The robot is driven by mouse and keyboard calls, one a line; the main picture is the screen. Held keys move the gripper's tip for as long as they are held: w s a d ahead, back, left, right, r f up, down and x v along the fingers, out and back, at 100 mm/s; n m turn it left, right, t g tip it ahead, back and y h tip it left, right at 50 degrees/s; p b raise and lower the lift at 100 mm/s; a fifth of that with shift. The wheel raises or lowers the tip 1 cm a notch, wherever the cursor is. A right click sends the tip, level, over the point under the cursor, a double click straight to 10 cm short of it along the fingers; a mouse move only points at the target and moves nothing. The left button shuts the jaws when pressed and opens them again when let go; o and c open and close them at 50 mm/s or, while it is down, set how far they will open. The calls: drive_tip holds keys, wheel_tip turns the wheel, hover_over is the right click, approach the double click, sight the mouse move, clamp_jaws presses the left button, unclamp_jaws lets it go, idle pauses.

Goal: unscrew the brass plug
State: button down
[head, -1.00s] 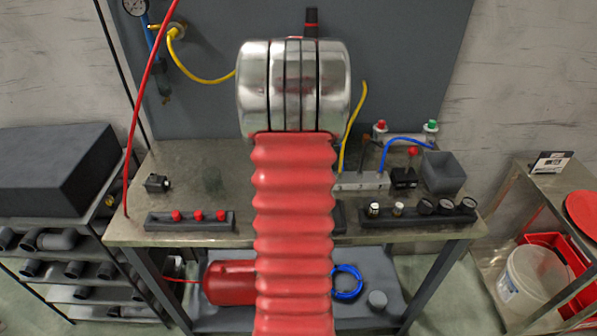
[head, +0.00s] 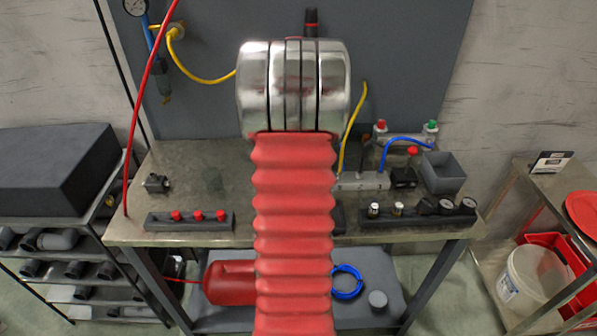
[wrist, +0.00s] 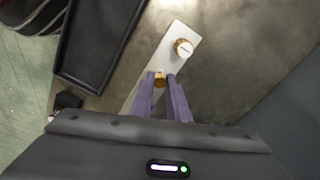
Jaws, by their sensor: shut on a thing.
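In the wrist view, the two purple-grey fingers of my gripper (wrist: 160,84) are shut on a small brass plug (wrist: 159,78) at one part of a pale bar (wrist: 145,80). Only a little of the plug shows between the fingertips; whether it is still seated in the bar cannot be told. A second round brass fitting with a pale face (wrist: 183,48) sits farther up the same bar, just beyond the fingertips and apart from them. In the head view my own arm hides the gripper and the plug.
A dark tray (wrist: 98,45) lies left of the bar in the wrist view. In the head view, the bench (head: 195,160) carries a rack with red caps (head: 189,220), a rack of dark round parts (head: 420,213) and an open grey box (head: 442,174). Yellow and blue hoses (head: 400,141) hang behind.

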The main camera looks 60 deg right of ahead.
drive_tip(key=n, duration=0.6)
drive_tip(key=shift+d+n, duration=0.1)
drive_tip(key=shift+n, duration=0.2)
drive_tip(key=n, duration=0.6)
drive_tip(key=shift+n, duration=0.3)
drive_tip(key=n, duration=0.5)
drive_tip(key=shift+s+r+n, duration=0.1)
drive_tip(key=shift+n, duration=0.3)
drive_tip(key=n, duration=0.5)
drive_tip(key=shift+d+n, duration=0.1)
drive_tip(key=shift+n, duration=0.3)
drive_tip(key=c, duration=1.9)
unclamp_jaws()
drive_tip(key=shift+o, duration=0.2)
